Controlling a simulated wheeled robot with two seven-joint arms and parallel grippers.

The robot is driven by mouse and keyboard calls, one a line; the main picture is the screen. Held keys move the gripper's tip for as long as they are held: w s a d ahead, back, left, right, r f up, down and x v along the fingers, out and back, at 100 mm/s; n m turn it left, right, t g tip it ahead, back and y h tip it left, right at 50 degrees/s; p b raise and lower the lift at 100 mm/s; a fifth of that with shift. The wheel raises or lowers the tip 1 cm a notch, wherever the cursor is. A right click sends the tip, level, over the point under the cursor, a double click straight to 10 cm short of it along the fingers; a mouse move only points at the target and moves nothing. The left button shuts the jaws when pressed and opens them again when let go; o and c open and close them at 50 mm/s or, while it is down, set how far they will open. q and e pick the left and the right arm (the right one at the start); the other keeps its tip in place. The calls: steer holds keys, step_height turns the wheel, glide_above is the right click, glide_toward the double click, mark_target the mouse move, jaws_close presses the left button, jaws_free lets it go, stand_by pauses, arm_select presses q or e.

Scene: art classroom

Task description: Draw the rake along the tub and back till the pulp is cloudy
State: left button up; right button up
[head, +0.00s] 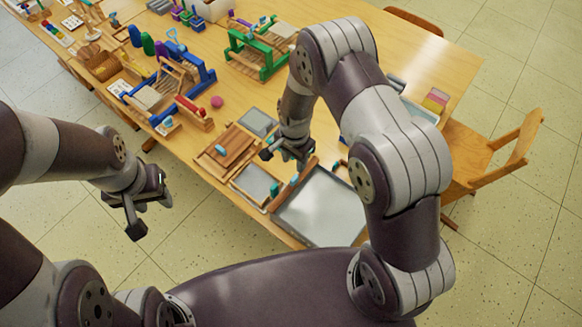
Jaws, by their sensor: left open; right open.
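The tub (322,212) is a shallow rectangular tray with a dark rim and pale, smooth whitish content, at the near edge of the table. I cannot clearly pick out the rake; a small teal piece shows by the tub's upper left corner, and my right arm hides part of that area. My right gripper (286,158) is open and empty, above the table just beyond the tub's far left corner. My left gripper (150,207) is open and empty, over the floor to the left of the table.
Beside the tub lie grey framed screens (256,183) and a wooden frame (229,152). Farther back stand a blue loom-like frame (165,92), a green one (262,50) and a pink ball (217,102). A wooden chair (495,160) stands at right.

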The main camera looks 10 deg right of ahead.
steer(key=p, duration=0.1)
glide_above(295, 178)
steer(key=f, duration=0.4)
steer(key=shift+s, duration=0.3)
steer(key=f, duration=0.2)
steer(key=w+f+p, duration=0.1)
steer(key=f, duration=0.1)
steer(key=shift+a+f, duration=0.1)
steer(key=shift+f, duration=0.25)
steer(key=shift+s+f, duration=0.1)
steer(key=shift+f, duration=0.25)
steer(key=shift+s, duration=0.15)
steer(key=shift+f, duration=0.1)
jaws_close()
